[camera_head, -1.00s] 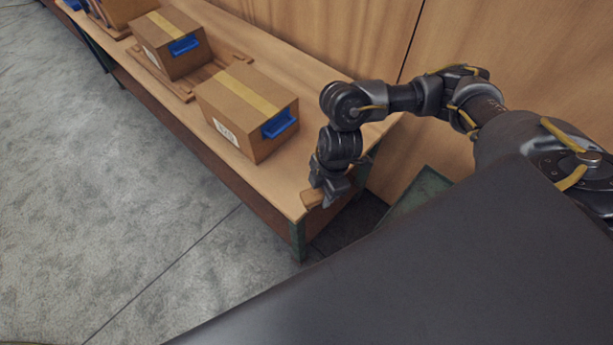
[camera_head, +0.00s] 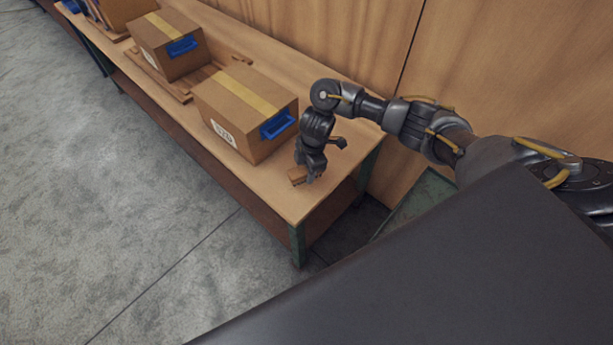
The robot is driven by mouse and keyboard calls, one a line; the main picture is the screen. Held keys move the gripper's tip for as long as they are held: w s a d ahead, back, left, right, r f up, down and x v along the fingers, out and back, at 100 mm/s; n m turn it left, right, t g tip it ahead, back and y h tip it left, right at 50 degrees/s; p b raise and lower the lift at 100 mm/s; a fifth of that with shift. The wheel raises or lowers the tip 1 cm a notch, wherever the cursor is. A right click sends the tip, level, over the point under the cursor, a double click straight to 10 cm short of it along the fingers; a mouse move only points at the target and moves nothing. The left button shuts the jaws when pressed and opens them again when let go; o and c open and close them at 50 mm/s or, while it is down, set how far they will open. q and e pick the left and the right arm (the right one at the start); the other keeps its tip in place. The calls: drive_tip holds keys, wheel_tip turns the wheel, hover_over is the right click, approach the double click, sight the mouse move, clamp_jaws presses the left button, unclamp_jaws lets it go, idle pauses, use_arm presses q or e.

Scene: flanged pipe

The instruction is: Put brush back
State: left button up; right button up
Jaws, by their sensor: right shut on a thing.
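The brush (camera_head: 297,176) is a small brown wooden piece at the near right end of the wooden table (camera_head: 297,207). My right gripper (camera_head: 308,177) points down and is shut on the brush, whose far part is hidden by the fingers. The brush is over the tabletop, beside the nearest cardboard box; I cannot tell whether it touches the surface. My left gripper is not in view.
A cardboard box (camera_head: 240,105) with yellow tape and a blue handle stands just left of my right gripper. Another such box (camera_head: 163,45) stands farther back on a wooden pallet (camera_head: 178,92). A wooden wall (camera_head: 520,70) runs behind the table. The table's near corner is clear.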

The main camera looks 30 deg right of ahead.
sight(306, 175)
drive_tip(key=shift+w+f+b, duration=0.15)
drive_tip(key=shift+f+b, duration=0.4)
drive_tip(key=shift+f, duration=1.15)
drive_tip(key=shift+f, duration=0.2)
drive_tip(key=o, duration=1)
drive_tip(key=shift+d+r, duration=0.1)
drive_tip(key=shift+r, duration=0.45)
drive_tip(key=r+p, duration=0.1)
drive_tip(key=r, duration=0.2)
drive_tip(key=d+r+p, duration=0.1)
drive_tip(key=r, duration=0.2)
drive_tip(key=r+p, duration=0.1)
drive_tip(key=r, duration=0.3)
drive_tip(key=shift+d+r, duration=0.1)
drive_tip(key=shift+d, duration=0.2)
drive_tip(key=shift+r, duration=0.5)
